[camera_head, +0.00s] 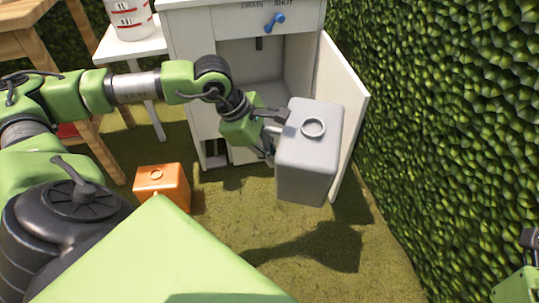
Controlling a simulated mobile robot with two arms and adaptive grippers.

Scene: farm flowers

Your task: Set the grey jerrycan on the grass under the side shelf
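The grey jerrycan (307,165) is upright and raised above the grass (270,235), with its shadow on the ground below. My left gripper (277,130) is at its left side and appears shut on it; the contact is partly hidden. The white side shelf (118,46) juts out left of the white cabinet, at the upper left. The grass under it shows only partly, behind my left arm. A bit of my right gripper (530,240) shows at the right edge, and its fingers are mostly out of view.
An orange jerrycan (160,182) stands on the grass at centre left. The white cabinet (190,60) has its door (350,110) open behind the grey jerrycan. A red-marked white container (131,18) sits on the shelf. A wooden table (38,45) is far left; a hedge (440,110) lines the right.

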